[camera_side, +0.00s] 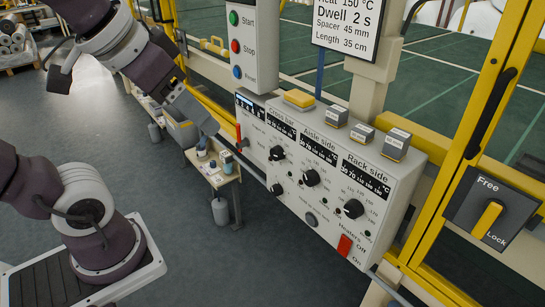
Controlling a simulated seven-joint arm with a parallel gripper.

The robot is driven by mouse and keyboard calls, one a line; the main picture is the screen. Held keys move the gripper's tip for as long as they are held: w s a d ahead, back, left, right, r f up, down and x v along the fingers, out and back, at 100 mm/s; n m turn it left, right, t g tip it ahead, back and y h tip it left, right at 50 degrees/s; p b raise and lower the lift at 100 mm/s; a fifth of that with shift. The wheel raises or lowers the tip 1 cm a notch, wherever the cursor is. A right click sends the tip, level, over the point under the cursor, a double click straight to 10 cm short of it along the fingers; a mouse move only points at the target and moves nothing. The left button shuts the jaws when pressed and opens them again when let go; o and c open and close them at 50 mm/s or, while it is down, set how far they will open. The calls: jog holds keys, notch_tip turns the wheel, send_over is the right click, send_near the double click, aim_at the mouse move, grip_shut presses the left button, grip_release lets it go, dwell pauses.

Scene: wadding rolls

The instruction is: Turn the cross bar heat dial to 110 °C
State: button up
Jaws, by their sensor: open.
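The cross bar heat dial (277,153) is a black round knob on the front of the pale control box (400,185). It is the leftmost of three dials, under a black "Cross bar" label strip (281,122). Its pointer and scale are too small to read. The aisle side dial (311,177) and rack side dial (353,209) are to its right and lower. My gripper (208,128) comes down from the upper left and is left of the box, apart from the dial. It looks empty; its fingertips are hard to make out.
A red heater switch (345,245) is at the lower right of the box. Several small blocks (335,117) and a yellow piece (299,99) sit on top. A card (347,27) reads Heat 150 °C. Start, Stop and Reset buttons (236,46) are above. A yellow lock handle (487,219) is right.

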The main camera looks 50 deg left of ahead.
aim_at(273, 155)
jog(key=w+a+f+t+h, duration=0.1)
jog(key=w+a+t, duration=0.5)
jog(key=w+a, duration=0.4)
jog(key=w+a+t, duration=0.6)
jog(key=w+a, duration=0.2)
jog(key=w, duration=0.4)
notch_tip(273, 155, down, 31)
jog(key=w, duration=0.6)
jog(key=shift+w+d+f, duration=0.25)
jog(key=shift+d+f, duration=0.1)
jog(key=shift+f, duration=0.05)
jog(key=shift+w, duration=0.55)
jog(key=shift+n, duration=0.3)
jog(key=c, duration=1.4)
